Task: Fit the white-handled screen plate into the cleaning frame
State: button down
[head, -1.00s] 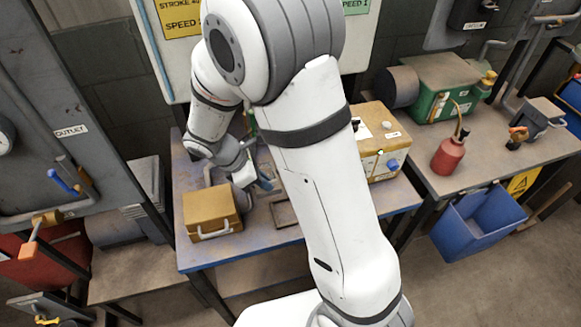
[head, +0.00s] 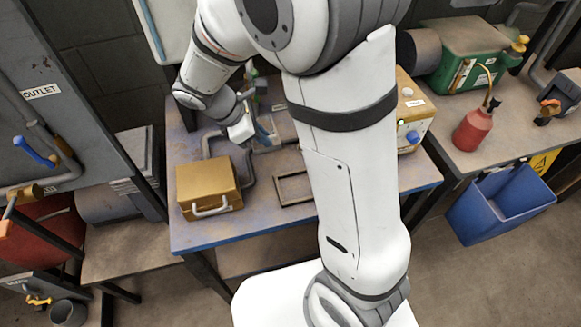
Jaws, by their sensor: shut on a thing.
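My gripper (head: 266,133) is over the back part of the blue worktable (head: 240,236), small and partly hidden by its own wrist. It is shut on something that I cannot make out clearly. A yellow-brown box (head: 206,180) with a white handle (head: 212,208) on its front sits on the table, to the left of and nearer than my gripper. A dark, shallow rectangular frame (head: 281,203), which looks like the cleaning frame, lies flat to the right of the box. Its inside looks empty, and my arm stands close to its right edge. I cannot pick out a separate screen plate.
A grey pipe (head: 206,142) runs behind the box. A yellow-and-white unit (head: 414,112) stands at the table's right end. On the right bench are a red oil can (head: 473,130) and a green machine (head: 458,62). A blue bin (head: 500,205) is below.

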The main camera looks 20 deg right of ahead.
notch_tip(320, 180, down, 9)
jog(key=shift+r, duration=0.1)
dwell(0.3)
jog(key=shift+f+b, duration=0.2)
jog(key=shift+b, duration=0.15)
jog(key=c, duration=1.5)
grip_release()
jog(key=shift+r, duration=0.1)
